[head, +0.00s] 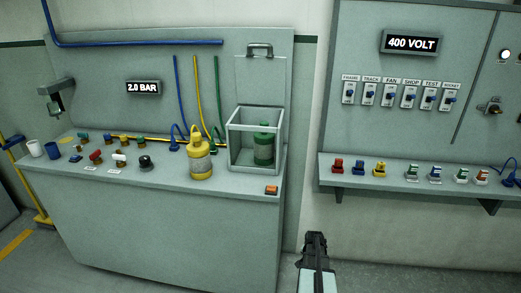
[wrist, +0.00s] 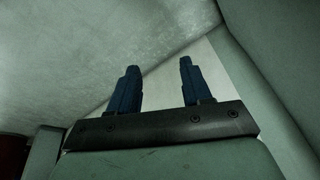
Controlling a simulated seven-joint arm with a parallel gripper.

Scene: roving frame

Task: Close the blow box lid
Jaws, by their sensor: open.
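The blow box (head: 233,153) stands at the right end of the grey-green bench, a clear-sided box with a pale frame. Its lid (head: 260,80) is raised upright behind it, with a dark handle (head: 260,49) at the top. A green bottle (head: 264,146) stands inside the box. My gripper (head: 315,237) is low in front of the wall, right of the bench and well apart from the box. In the wrist view its two dark blue fingers (wrist: 157,85) are spread with nothing between them.
A yellow bottle (head: 200,158) stands on the bench left of the box. An orange-red button block (head: 272,189) sits near the bench's front right corner. A shelf (head: 400,172) with several coloured connectors is on the right, beneath a switch panel (head: 400,95).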

